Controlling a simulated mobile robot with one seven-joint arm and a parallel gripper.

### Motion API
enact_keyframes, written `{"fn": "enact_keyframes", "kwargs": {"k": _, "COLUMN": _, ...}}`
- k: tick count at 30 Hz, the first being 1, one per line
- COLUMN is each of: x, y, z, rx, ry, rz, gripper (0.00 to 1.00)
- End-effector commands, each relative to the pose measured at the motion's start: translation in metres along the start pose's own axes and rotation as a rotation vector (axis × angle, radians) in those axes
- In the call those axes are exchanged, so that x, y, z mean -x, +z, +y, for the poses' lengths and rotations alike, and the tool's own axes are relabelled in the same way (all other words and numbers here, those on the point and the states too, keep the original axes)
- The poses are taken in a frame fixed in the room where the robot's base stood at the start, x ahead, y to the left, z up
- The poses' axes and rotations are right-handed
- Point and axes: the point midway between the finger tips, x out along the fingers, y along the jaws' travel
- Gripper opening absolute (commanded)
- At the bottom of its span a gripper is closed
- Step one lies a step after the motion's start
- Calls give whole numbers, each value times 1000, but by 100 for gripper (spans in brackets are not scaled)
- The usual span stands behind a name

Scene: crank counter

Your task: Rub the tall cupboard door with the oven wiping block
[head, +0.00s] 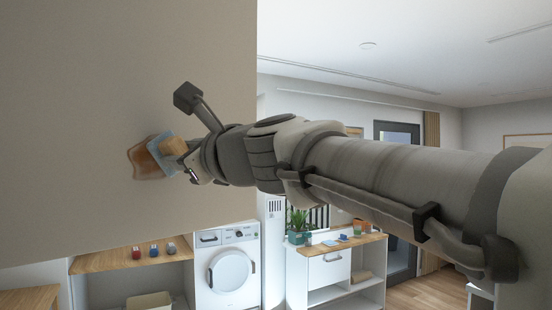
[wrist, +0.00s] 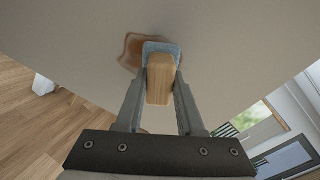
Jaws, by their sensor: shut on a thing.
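The tall cupboard door (head: 100,90) is a large beige panel filling the left of the head view; it also fills the top of the wrist view (wrist: 230,35). A reddish-brown stain (head: 146,162) marks its surface, also in the wrist view (wrist: 131,52). The wiping block has a wooden grip (head: 174,146) and a blue pad; in the wrist view it shows as a block (wrist: 160,80) with the pad at its far end. My gripper (wrist: 159,75) is shut on the wooden grip. The pad lies against or very close to the door, over part of the stain.
A wooden shelf (head: 118,259) with several small coloured items is below the door. A white washing machine (head: 228,276) stands beside it. A white cart (head: 325,273) with a plant and small items is farther right. Open floor (head: 432,292) shows at the lower right.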

Motion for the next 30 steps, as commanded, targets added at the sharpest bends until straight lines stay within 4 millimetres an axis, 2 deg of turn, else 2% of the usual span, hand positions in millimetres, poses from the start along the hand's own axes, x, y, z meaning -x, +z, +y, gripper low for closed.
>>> {"fn": "enact_keyframes", "kwargs": {"k": 8, "x": -1, "y": -10, "z": -10, "rx": -2, "ry": -3, "rz": 4, "gripper": 0}}
{"fn": "enact_keyframes", "kwargs": {"k": 19, "x": -4, "y": -28, "z": -35, "rx": -2, "ry": -2, "rz": 5, "gripper": 0}}
{"fn": "enact_keyframes", "kwargs": {"k": 25, "x": -6, "y": -33, "z": -32, "rx": -3, "ry": -1, "rz": 6, "gripper": 0}}
{"fn": "enact_keyframes", "kwargs": {"k": 30, "x": -7, "y": -25, "z": -25, "rx": -2, "ry": 0, "rz": 4, "gripper": 0}}
